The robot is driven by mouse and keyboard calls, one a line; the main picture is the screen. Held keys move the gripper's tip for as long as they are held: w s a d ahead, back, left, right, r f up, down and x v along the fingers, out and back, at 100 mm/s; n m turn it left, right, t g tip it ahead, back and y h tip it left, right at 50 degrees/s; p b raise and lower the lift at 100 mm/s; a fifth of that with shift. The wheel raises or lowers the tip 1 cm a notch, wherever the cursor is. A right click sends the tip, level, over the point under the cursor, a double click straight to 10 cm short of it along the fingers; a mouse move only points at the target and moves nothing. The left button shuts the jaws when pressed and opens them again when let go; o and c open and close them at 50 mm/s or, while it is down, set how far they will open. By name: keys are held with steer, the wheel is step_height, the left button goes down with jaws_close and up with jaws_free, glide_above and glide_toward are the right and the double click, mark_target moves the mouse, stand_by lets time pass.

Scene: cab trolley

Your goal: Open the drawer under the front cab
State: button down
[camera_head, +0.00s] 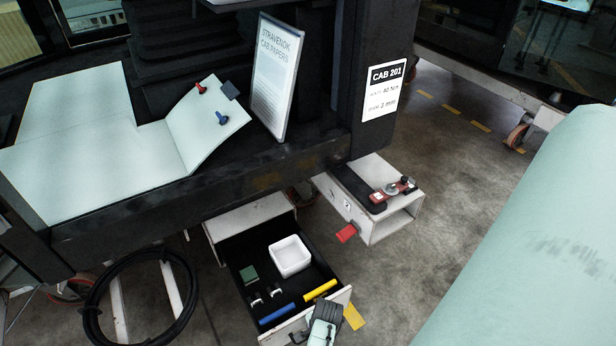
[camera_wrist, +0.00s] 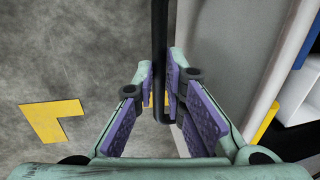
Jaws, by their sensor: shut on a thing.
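The drawer (camera_head: 283,332) under the front cab is pulled well out of its white housing (camera_head: 250,213), and its black inside shows. In the drawer are a white square bin (camera_head: 290,256), a green block (camera_head: 249,273), a blue bar (camera_head: 276,314), a yellow bar (camera_head: 320,290) and small white-and-black pieces. My gripper (camera_head: 324,326) is at the drawer's front. In the wrist view, the purple-padded fingers (camera_wrist: 161,88) are shut on the black bar handle (camera_wrist: 160,35), beside the grey drawer front (camera_wrist: 222,60). The handle is mostly hidden in the head view.
A black hose coil (camera_head: 140,295) hangs at left. My pale green body part fills the right side. Grey floor (camera_head: 420,230) lies between.

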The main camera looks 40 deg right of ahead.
steer(key=shift+s+a+p, duration=0.25)
steer(key=shift+s+p, duration=0.15)
steer(key=shift+s, duration=0.65)
steer(key=shift+s+a+p, duration=0.25)
steer(key=shift+s+p, duration=0.15)
steer(key=shift+s, duration=0.65)
steer(key=c, duration=1.7)
jaws_free()
steer(key=shift+o, duration=0.2)
step_height(320, 180, up, 12)
steer(key=s, duration=0.2)
steer(key=shift+s+a, duration=0.2)
steer(key=shift+a, duration=0.1)
steer(key=shift+f, duration=0.1)
